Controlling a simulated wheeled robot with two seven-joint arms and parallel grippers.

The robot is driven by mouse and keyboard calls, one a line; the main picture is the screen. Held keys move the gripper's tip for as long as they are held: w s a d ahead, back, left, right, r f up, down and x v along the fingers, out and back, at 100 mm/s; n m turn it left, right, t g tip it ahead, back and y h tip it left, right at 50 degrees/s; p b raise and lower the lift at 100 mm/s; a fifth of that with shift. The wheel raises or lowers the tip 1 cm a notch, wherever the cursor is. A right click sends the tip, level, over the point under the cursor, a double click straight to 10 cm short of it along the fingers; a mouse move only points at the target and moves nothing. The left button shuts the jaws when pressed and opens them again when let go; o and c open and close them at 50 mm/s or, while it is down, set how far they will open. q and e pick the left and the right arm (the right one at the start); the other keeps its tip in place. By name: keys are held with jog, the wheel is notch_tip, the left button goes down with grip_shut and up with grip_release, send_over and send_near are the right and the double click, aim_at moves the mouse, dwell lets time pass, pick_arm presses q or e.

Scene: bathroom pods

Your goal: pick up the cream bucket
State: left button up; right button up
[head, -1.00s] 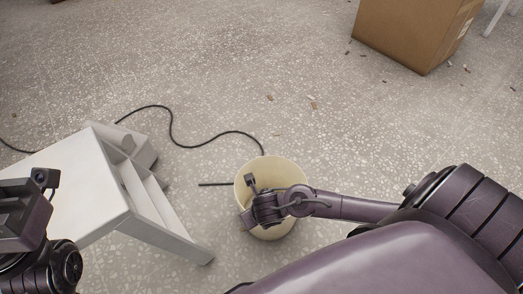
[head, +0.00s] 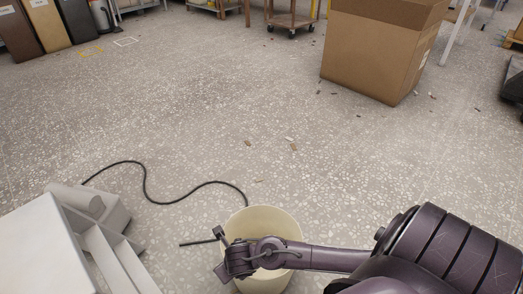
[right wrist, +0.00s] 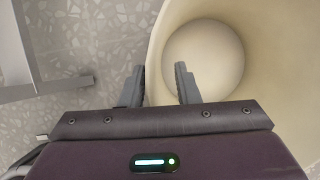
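The cream bucket (head: 270,222) stands upright on the floor at the bottom centre of the head view, partly hidden by my right arm. In the right wrist view I look down into the open bucket (right wrist: 260,50) and see its round bottom. My right gripper (head: 224,254) is at the bucket's left side. In the right wrist view the gripper (right wrist: 160,84) is open, with one finger outside the bucket and the other inside its rim. The wall lies between the fingers; I cannot tell whether they touch it. My left gripper is out of view.
A white piece of furniture (head: 40,250) stands at the lower left. A black cable (head: 150,190) winds across the floor to the bucket. A large cardboard box (head: 375,55) stands at the back right, with small scraps nearby. The middle floor is mostly clear.

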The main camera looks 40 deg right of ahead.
jog(key=shift+w+f, duration=0.2)
jog(key=shift+f, duration=0.15)
grip_shut()
dwell(1.2)
